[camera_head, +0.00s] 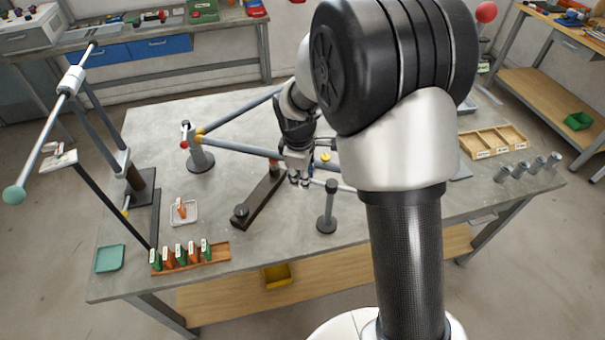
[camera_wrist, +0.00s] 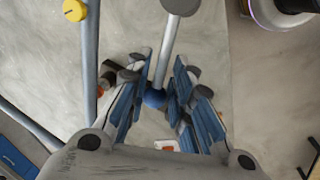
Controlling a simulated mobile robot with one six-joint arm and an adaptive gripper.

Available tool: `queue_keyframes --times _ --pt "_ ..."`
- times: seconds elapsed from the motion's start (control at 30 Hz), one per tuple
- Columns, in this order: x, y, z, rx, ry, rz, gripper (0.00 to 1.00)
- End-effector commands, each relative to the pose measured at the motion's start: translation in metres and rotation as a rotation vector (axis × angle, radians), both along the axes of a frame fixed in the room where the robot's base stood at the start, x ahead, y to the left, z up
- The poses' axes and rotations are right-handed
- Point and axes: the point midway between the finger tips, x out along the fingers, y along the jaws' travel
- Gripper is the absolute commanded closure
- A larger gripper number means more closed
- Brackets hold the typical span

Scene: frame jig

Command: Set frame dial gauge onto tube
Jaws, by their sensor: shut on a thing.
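My gripper (camera_head: 298,178) is over the middle of the bench and also shows in the wrist view (camera_wrist: 160,75), with its blue-padded fingers on both sides of a pale rod (camera_wrist: 165,50). The rod has a blue ball (camera_wrist: 153,98) at its near end, between the fingers, and a grey round disc (camera_wrist: 182,4) at its far end. I cannot tell for sure whether this is the dial gauge. A blue-grey frame tube (camera_head: 237,148) runs from a round post (camera_head: 199,158) towards my gripper. It seems to be the tube (camera_wrist: 90,70) left of the fingers in the wrist view.
A short post (camera_head: 327,210) stands close right of my gripper, and a dark bar (camera_head: 262,198) lies in front-left. A tall stand (camera_head: 137,185) with tubes, a rack of labelled pieces (camera_head: 190,256) and a green tray (camera_head: 110,259) are left. A divided wooden tray (camera_head: 493,142) is right.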

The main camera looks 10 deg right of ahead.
Motion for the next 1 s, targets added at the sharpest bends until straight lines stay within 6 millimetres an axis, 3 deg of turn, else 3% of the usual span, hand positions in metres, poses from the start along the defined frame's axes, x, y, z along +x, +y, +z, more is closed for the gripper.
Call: queue_keyframes --times 0.37,1.0 --pt "-0.013 0.005 0.002 0.001 0.001 0.164 1.0" --pt "-0.053 0.005 -0.001 0.0 -0.003 0.699 1.0"
